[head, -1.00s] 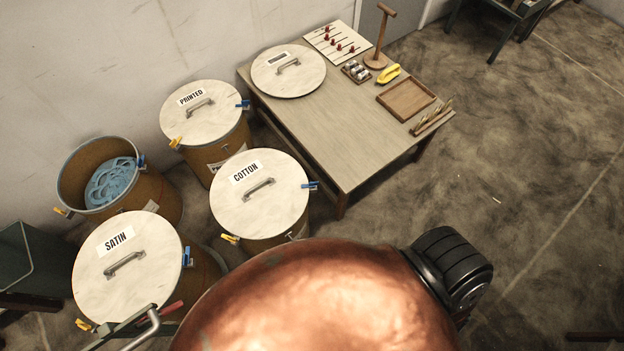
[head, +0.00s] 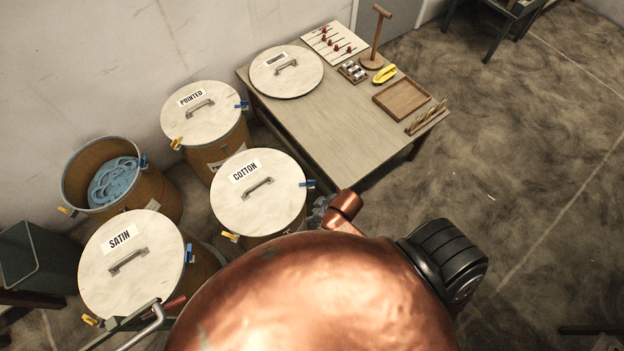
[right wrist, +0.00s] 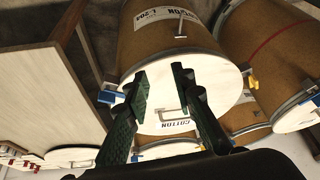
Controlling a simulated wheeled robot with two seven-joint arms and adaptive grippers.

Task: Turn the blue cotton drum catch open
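The cotton drum (head: 258,200) stands beside the table with its pale lid on, marked COTTON. Its blue catch (head: 308,184) sits on the right rim, and a yellow catch (head: 231,236) sits on the lower left rim. In the right wrist view the blue catch (right wrist: 112,97) is left of my right gripper (right wrist: 160,76), apart from the fingers. The gripper's two green fingers are spread with nothing between them, over the cotton lid. In the head view my right gripper (head: 319,211) is just below the blue catch, partly hidden by my copper arm. My left gripper is not in view.
Drums marked PRINTED (head: 202,112) and SATIN (head: 130,265) and an open drum with blue tape (head: 88,170) stand close by. The table (head: 325,125) holds a loose lid (head: 285,72), a wooden tray (head: 403,98) and small tools.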

